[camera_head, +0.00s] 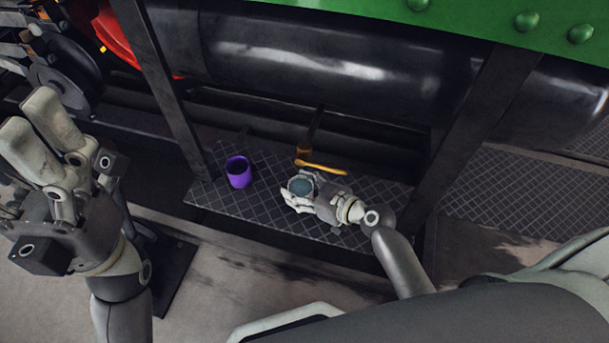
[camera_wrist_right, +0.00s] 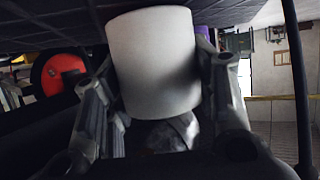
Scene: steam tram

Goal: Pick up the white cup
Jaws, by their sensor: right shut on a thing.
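The white cup (camera_wrist_right: 155,62) is between the fingers of my right gripper (camera_wrist_right: 160,100) in the right wrist view, with a finger against each side. In the head view the same cup (camera_head: 301,186) shows its round opening with a dark teal inside. My right gripper (camera_head: 300,190) is shut on it, over the patterned metal step. I cannot tell whether the cup's base touches the step. My left gripper (camera_head: 32,118) is raised at the left of the head view, empty, its two fingers apart.
A purple cup (camera_head: 239,172) stands on the step (camera_head: 215,192), left of the white cup. A yellow-orange handled thing (camera_head: 320,167) lies just behind the white cup. Dark slanting posts (camera_head: 160,85) flank the step, and a large black cylinder (camera_head: 330,65) runs behind it.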

